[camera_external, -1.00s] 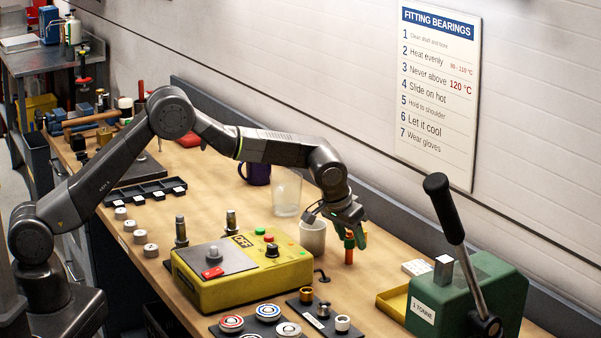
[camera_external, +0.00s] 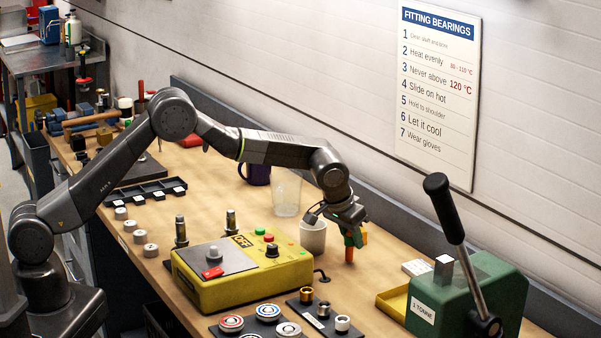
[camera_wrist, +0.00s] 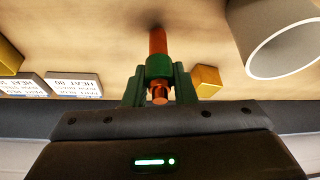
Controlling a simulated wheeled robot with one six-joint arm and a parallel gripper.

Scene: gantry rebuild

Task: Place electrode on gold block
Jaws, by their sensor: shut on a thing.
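My gripper (camera_external: 353,238) is shut on the electrode, an orange rod with a green collar; it also shows in the wrist view (camera_wrist: 158,88). The electrode (camera_external: 349,253) points down toward the bench, and its orange shaft also shows in the wrist view (camera_wrist: 157,42). I cannot tell whether its lower tip touches the bench. The gold block (camera_wrist: 208,80) sits on the bench just right of the electrode in the wrist view, toward the wall side and partly cut off by my gripper's body. The rod and the block appear apart. In the external view I cannot make out the block.
A white cup (camera_external: 313,238) stands close beside my gripper, with a clear beaker (camera_external: 286,192) behind. A yellow control box (camera_external: 240,285) is to the left. A yellow tray (camera_external: 391,303), white labelled blocks (camera_wrist: 74,85) and a green press (camera_external: 470,300) are to the right.

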